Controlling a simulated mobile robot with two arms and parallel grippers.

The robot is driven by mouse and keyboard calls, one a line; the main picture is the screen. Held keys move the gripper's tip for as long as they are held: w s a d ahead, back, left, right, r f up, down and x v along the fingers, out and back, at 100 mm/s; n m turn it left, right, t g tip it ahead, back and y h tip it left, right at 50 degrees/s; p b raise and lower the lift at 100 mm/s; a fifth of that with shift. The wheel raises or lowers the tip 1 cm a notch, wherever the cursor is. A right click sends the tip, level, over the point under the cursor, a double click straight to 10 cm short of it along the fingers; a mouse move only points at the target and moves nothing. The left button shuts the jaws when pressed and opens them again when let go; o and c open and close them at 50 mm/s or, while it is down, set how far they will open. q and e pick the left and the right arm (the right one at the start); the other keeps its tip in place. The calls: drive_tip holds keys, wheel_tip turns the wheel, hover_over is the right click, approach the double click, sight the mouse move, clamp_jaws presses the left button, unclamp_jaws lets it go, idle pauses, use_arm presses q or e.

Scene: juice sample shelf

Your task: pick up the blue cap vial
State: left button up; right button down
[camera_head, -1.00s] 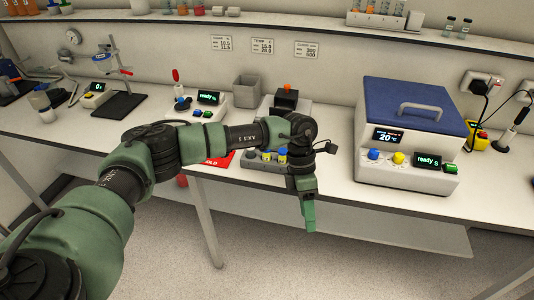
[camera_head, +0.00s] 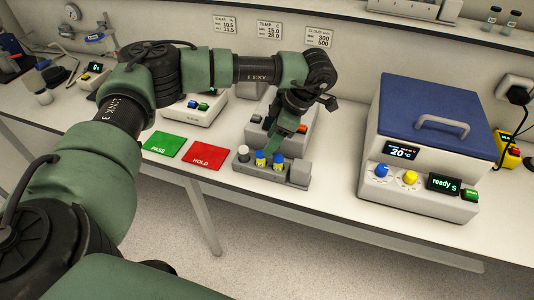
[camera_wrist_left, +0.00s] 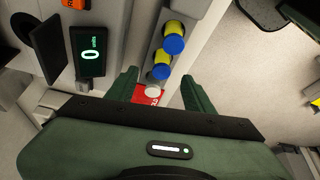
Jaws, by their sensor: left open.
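Two vials with blue caps and yellow on their bodies stand in a small grey rack (camera_head: 249,171) near the bench's front edge. My left gripper (camera_head: 276,146) is open and points down just above and behind the rack. Nothing is held.
A green PASS mat (camera_head: 164,144) and a red HOLD mat (camera_head: 208,155) lie left of the rack. A grey instrument (camera_head: 297,143) stands close behind it. A large blue-lidded machine (camera_head: 422,145) stands to the right. Bare bench lies between rack and machine.

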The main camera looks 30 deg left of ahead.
sight(261, 162)
use_arm(q)
drive_tip(key=shift+s+a+f+p, duration=0.35)
drive_tip(key=shift+s+f+p, duration=0.05)
drive_tip(key=shift+f+p, duration=0.15)
drive_tip(key=shift+s+a+f+p, duration=0.35)
drive_tip(key=shift+s+f+p, duration=0.05)
drive_tip(key=shift+f, duration=0.1)
drive_tip(key=x, duration=0.1)
drive_tip(key=p+x, duration=0.1)
drive_tip(key=shift+w+f, duration=0.2)
drive_tip(key=shift+f, duration=0.2)
drive_tip(key=shift+a+f, duration=0.25)
drive_tip(key=shift+f, duration=0.45)
clamp_jaws()
use_arm(e)
drive_tip(key=s+r, duration=0.2)
drive_tip(key=r, duration=0.1)
drive_tip(key=shift+s+r, duration=0.2)
drive_tip(key=shift+s, duration=0.15)
